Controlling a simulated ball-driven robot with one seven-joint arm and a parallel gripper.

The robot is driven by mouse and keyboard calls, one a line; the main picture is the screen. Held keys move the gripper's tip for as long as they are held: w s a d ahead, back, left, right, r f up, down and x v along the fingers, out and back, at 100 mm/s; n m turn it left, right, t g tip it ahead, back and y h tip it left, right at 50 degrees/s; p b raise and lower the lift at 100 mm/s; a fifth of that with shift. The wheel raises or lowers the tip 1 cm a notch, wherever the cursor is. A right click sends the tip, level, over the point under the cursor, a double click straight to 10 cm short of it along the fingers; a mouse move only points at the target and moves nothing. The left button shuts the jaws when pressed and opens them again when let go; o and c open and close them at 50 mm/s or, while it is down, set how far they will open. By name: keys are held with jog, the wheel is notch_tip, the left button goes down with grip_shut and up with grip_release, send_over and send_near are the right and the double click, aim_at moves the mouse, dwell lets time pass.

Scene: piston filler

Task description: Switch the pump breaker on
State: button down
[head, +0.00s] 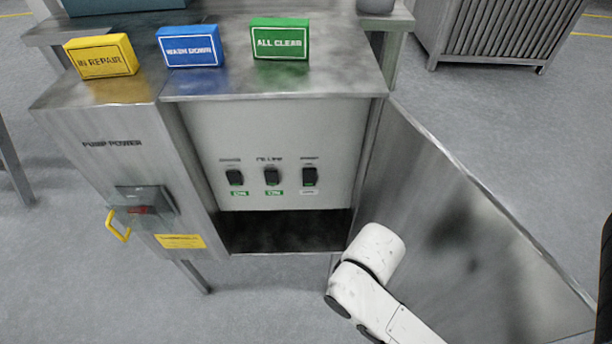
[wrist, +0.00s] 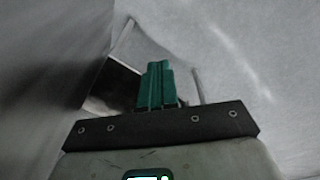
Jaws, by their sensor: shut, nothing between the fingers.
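Three black breaker switches sit in a row on the pale panel (head: 275,135) inside the open cabinet, in the head view. The right breaker (head: 309,177) has a blurred label above it that may read as the pump, and a pale tag below. The left breaker (head: 235,177) and the middle breaker (head: 272,176) have green tags below that seem to read ON. My gripper (wrist: 157,66) shows in the wrist view with its green fingers shut and empty. My white arm is low and right of the cabinet opening in the head view; the fingers are hidden there.
The cabinet door (head: 470,215) stands open to the right, beside my arm. A switch box (head: 148,204) with a yellow handle (head: 118,225) is on the left front. Yellow, blue and green sign blocks (head: 280,40) stand on top. A dark gap lies below the panel.

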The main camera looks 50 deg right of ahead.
jog(key=shift+f, duration=0.1)
jog(key=w+d+n+t+h+b, duration=0.1)
jog(key=w+d+t+h+b, duration=0.3)
jog(key=d+h, duration=0.45)
jog(key=w+a+r+n+t+h+b, duration=0.3)
jog(key=w+a+r+n+t+h, duration=0.1)
jog(key=w+a+r+n+t, duration=0.1)
jog(key=shift+w+a+r+n, duration=0.5)
jog(key=shift+w+a+n, duration=0.2)
jog(key=shift+w+n, duration=0.4)
jog(key=shift+w, duration=0.1)
